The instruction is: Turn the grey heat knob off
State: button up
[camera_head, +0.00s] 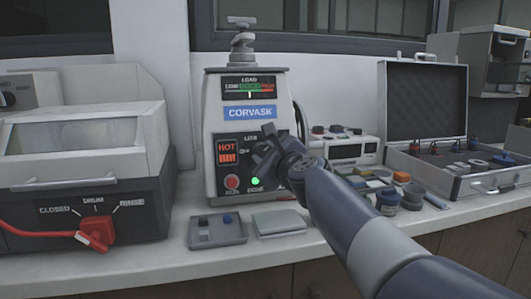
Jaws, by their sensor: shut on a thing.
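The mounting press (218,105) stands upright on the counter at the middle, with a blue CORVASK label and a load gauge above its front panel. An orange-red HOT sign (227,151) is lit on the panel. My gripper (264,150) is at the right part of this panel, shut on the grey heat knob. The gripper and wrist cover the knob and the markings around it, so its setting cannot be read. A green lamp (255,181) glows below, and a red button (232,182) sits to its left.
A lidded machine (80,150) with a red lever (97,230) stands at left. A grey tray (217,231) and a flat pale block (279,222) lie before the press. Small jars (388,200) and an open metal case (455,180) crowd the right.

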jog(key=n, duration=0.4)
jog(key=shift+g+p, duration=0.3)
jog(key=shift+g, duration=0.1)
jog(key=n+p, duration=0.1)
jog(key=n, duration=0.2)
jog(key=shift+r+n+g, duration=0.15)
jog(key=shift+n+g, duration=0.15)
jog(key=shift+n, duration=0.1)
jog(key=n+p, duration=0.1)
jog(key=n, duration=0.2)
jog(key=shift+n+g, duration=0.3)
jog(key=n+p, duration=0.1)
jog(key=n, duration=0.2)
jog(key=shift+h, duration=0.3)
jog(key=n+p, duration=0.2)
jog(key=n, duration=0.1)
jog(key=shift+r+n+g+h, duration=0.1)
jog(key=shift+n+g+h, duration=0.2)
jog(key=n+h+p, duration=0.1)
jog(key=n+p, duration=0.1)
jog(key=n, duration=0.2)
jog(key=shift+a+p, duration=0.1)
jog(key=shift+p, duration=0.2)
jog(key=n, duration=0.2)
jog(key=shift+n+h+p, duration=0.35)
jog(key=shift+n+h, duration=0.05)
jog(key=shift+f+n+h, duration=0.2)
jog(key=shift+n+h, duration=0.1)
jog(key=shift+n, duration=0.9)
